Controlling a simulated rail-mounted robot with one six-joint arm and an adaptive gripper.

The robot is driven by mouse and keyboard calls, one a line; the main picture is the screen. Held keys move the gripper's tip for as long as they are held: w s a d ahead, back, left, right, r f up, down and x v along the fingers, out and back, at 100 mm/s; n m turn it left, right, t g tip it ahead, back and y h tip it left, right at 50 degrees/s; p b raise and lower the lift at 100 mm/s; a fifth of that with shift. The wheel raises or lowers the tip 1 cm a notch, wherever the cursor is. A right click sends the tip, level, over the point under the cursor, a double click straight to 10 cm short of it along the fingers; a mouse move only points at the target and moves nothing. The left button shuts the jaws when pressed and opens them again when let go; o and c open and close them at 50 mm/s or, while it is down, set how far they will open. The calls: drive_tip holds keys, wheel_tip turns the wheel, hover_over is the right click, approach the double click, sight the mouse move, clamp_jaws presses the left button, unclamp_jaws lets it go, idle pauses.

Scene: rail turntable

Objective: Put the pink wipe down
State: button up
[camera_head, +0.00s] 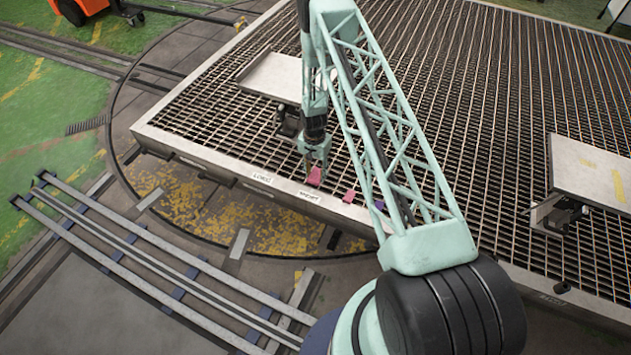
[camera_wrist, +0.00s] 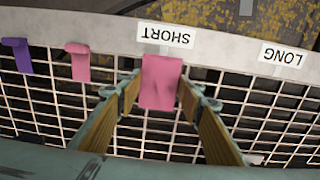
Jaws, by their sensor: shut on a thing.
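The pink wipe (camera_wrist: 161,84) is between the two fingers of my gripper (camera_wrist: 160,92), which is shut on it. In the wrist view it covers part of the pale rim below the SHORT label (camera_wrist: 166,34) and part of the grid. In the head view the wipe (camera_head: 315,177) is just under my gripper (camera_head: 317,156), at the front edge of the grating. I cannot tell whether it touches the rim. A second, smaller-looking pink wipe (camera_wrist: 78,62) and a purple wipe (camera_wrist: 16,56) hang on the rim to its left.
The grated platform (camera_head: 480,110) has a pale rim with a LONG label (camera_wrist: 283,54). Two raised plates (camera_head: 275,76) (camera_head: 592,170) stand on the grating. Bare rim shows between the two labels. Rails (camera_head: 150,255) run on the floor in front.

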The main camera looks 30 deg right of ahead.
sight(316, 179)
drive_tip(key=shift+f, duration=0.4)
drive_tip(key=shift+f+b, duration=0.3)
drive_tip(key=shift+f, duration=1.75)
drive_tip(key=shift+f+b, duration=0.45)
drive_tip(key=shift+f, duration=0.05)
drive_tip(key=o, duration=0.9)
drive_tip(key=shift+o, duration=0.2)
drive_tip(key=shift+r, duration=0.25)
drive_tip(key=shift+r+p, duration=0.35)
drive_tip(key=shift+p, duration=0.2)
drive_tip(key=shift+w+a+r+p, duration=0.1)
drive_tip(key=shift+r+p, duration=0.55)
drive_tip(key=shift+r, duration=5.25)
